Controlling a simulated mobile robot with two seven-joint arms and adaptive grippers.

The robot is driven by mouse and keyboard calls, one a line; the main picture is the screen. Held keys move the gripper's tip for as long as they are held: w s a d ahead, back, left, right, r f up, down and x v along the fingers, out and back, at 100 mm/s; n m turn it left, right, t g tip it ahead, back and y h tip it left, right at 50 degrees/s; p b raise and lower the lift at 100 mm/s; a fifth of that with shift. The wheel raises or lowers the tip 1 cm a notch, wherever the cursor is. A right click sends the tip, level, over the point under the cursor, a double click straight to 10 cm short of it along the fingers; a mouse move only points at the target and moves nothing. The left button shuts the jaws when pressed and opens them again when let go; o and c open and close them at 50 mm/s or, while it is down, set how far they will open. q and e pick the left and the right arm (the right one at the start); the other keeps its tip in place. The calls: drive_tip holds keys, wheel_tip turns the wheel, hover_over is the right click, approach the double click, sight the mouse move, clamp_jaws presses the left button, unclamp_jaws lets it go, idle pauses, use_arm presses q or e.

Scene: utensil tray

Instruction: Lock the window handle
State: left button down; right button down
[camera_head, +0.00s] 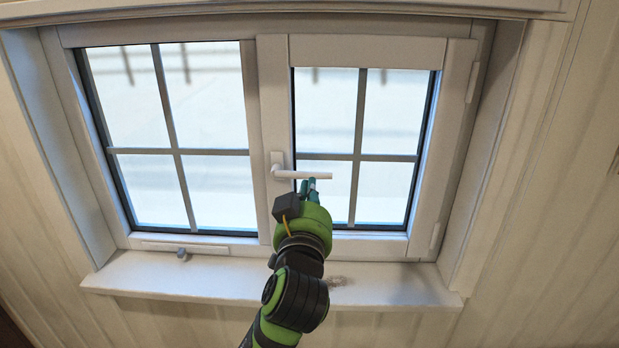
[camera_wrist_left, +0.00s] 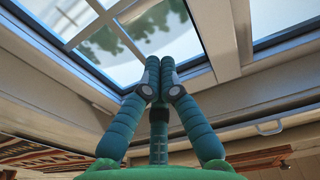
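The white window handle (camera_head: 302,175) sits on the middle frame post. Its lever lies level and points right from its base plate. My left gripper (camera_head: 308,184) has come up from below, and its fingertips overlap the lower edge of the lever, near its middle. Whether they touch it cannot be told. In the left wrist view the teal fingers of my left gripper (camera_wrist_left: 160,88) meet at their tips, with nothing seen between them. The handle cannot be made out there. The right sash (camera_head: 270,140) looks shut in its frame. My right gripper is not in view.
A pale sill (camera_head: 200,277) runs below the window. A white bar with a grey knob (camera_head: 182,254) lies at the bottom of the left sash. The room to the right of the handle, before the glass, is free.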

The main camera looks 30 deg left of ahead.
use_arm(q)
wheel_tip(320, 180, up, 2)
drive_tip(key=shift+s+a+r+n+y, duration=0.1)
drive_tip(key=shift+n+y, duration=0.2)
drive_tip(key=r+p, duration=0.2)
drive_tip(key=p, duration=0.3)
hover_over(309, 175)
drive_tip(key=shift+f, duration=0.1)
drive_tip(key=f, duration=0.3)
drive_tip(key=s+d+f, duration=0.1)
drive_tip(key=shift+f, duration=0.25)
drive_tip(key=shift+a, duration=0.1)
